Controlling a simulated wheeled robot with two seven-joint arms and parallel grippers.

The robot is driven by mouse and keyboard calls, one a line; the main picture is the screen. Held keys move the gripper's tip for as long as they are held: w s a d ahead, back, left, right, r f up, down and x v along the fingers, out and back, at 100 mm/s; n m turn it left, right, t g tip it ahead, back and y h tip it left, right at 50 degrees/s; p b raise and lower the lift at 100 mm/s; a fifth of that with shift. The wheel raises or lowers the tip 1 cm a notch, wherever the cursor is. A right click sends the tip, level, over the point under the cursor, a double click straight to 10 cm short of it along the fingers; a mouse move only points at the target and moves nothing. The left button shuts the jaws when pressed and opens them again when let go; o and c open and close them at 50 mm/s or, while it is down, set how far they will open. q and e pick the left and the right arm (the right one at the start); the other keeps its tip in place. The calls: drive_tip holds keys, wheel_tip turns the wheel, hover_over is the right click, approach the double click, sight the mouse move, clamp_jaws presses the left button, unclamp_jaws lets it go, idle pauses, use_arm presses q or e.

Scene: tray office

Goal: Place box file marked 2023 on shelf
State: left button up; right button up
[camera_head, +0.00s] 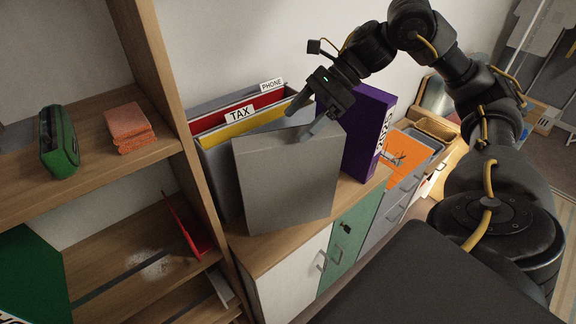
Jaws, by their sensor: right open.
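A purple box file (366,128) stands upright on the wooden cabinet top; its spine bears pale marking that I cannot read for certain. A plain grey box (285,182) stands upright to its left, in front of the hanging files. My right gripper (298,124) is open, with its fingers at the top of the grey box; I cannot tell whether they touch it. The gripper and wrist hide part of the purple file's upper left. The wooden shelf unit (185,135) stands on the left. My left gripper is not in view.
A grey holder (218,170) has hanging files labelled TAX and PHONE. The shelves hold a green case (59,142), pinkish blocks (129,127), a red upright piece (187,228) and a green file (32,277). An orange item (402,152) lies right of the purple file. The lower shelf's middle is mostly free.

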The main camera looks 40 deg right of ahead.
sight(292, 134)
drive_tip(key=shift+a, duration=0.1)
drive_tip(key=shift+s+a+f, duration=0.1)
drive_tip(key=shift+s, duration=0.05)
drive_tip(key=p+x, duration=0.1)
drive_tip(key=x, duration=0.3)
drive_tip(key=shift+s+f+p, duration=0.2)
drive_tip(key=shift+f+p, duration=0.15)
drive_tip(key=shift+p, duration=0.05)
drive_tip(key=shift+w+a+f, duration=0.1)
drive_tip(key=shift+f, duration=0.2)
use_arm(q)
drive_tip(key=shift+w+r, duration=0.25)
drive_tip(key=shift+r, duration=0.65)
use_arm(e)
drive_tip(key=shift+c, duration=0.3)
drive_tip(key=shift+r, duration=0.15)
clamp_jaws()
